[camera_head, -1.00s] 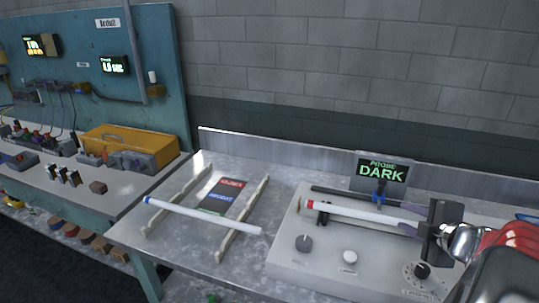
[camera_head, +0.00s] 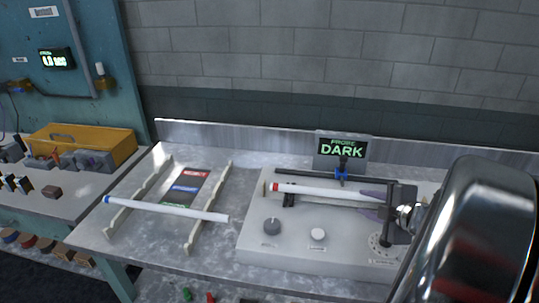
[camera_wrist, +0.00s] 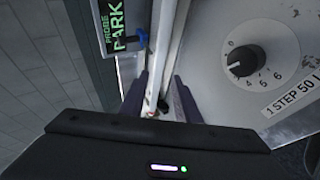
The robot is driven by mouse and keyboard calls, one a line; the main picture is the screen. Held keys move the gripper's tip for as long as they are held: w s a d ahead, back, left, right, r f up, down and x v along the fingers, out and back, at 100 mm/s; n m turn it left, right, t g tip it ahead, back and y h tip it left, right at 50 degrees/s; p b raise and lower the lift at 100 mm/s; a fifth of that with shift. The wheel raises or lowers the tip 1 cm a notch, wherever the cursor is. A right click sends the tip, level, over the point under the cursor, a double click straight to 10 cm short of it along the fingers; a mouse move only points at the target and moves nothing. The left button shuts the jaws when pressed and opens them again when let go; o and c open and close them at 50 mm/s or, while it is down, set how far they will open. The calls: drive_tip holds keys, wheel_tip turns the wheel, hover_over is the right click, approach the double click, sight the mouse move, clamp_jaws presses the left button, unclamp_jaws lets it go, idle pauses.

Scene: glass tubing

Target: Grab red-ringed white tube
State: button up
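The red-ringed white tube (camera_head: 318,191) lies lengthwise on the grey apparatus at right, with its red ring near its left end. In the wrist view, a white length that looks like this tube (camera_wrist: 166,52) runs up between the fingers. My gripper (camera_head: 361,203) is at the tube's right part, with its purple-grey fingers apart on either side of it. The wrist view also shows the fingers (camera_wrist: 160,88) spread with a gap between them. Whether either finger touches the tube is not clear. My arm hides the apparatus's right end.
A blue-ringed white tube (camera_head: 165,209) rests across two pale notched rails (camera_head: 208,208) at left. A card with coloured bands (camera_head: 186,187) lies between them.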

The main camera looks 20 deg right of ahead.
sight(346, 196)
drive_tip(key=shift+x, duration=2.35)
drive_tip(key=shift+x, duration=2.55)
drive_tip(key=shift+c, duration=0.4)
clamp_jaws()
